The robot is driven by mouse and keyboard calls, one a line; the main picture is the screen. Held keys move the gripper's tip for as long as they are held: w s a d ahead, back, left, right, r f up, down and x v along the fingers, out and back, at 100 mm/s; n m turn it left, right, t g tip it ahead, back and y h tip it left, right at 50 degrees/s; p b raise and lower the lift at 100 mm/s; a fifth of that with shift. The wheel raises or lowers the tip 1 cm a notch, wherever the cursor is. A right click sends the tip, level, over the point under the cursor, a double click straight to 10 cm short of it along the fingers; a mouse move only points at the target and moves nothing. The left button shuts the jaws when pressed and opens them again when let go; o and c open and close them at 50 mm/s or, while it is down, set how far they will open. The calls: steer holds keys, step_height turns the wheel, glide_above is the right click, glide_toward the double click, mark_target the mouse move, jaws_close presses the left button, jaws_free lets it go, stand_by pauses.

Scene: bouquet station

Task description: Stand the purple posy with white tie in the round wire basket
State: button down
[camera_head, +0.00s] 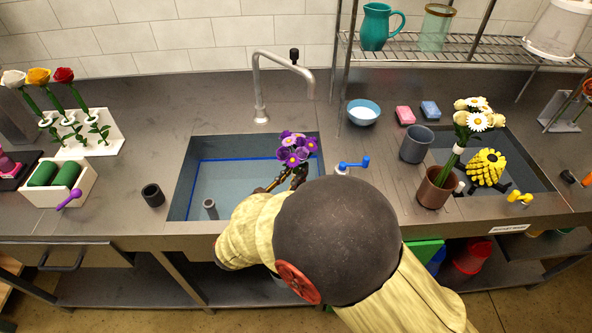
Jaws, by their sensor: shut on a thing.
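The purple posy (295,150) shows as a cluster of purple flowers with yellow centres, over the right part of the left sink. My gripper (297,177), small and dark, is shut on the posy just below its blooms. The posy's stems and white tie are hidden by my gripper and arm. I cannot make out a round wire basket; my arm covers much of the counter front and the sink's right corner.
The left sink (222,172) has a tap (260,100) behind it. A brown pot (436,187) with white daisies (470,118), a grey cup (416,143) and a blue bowl (363,112) stand to the right. A black cup (153,195) stands left of the sink.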

steer(key=shift+f, duration=0.6)
steer(key=shift+f+b, duration=0.35)
steer(key=shift+b, duration=0.05)
steer(key=shift+f, duration=0.1)
steer(key=c, duration=1.7)
jaws_free()
steer(key=shift+o, duration=0.7)
steer(key=o, duration=0.6)
steer(key=shift+c, duration=0.2)
steer(key=shift+a, duration=0.1)
steer(key=shift+p+v, duration=0.7)
steer(key=shift+v, duration=1.75)
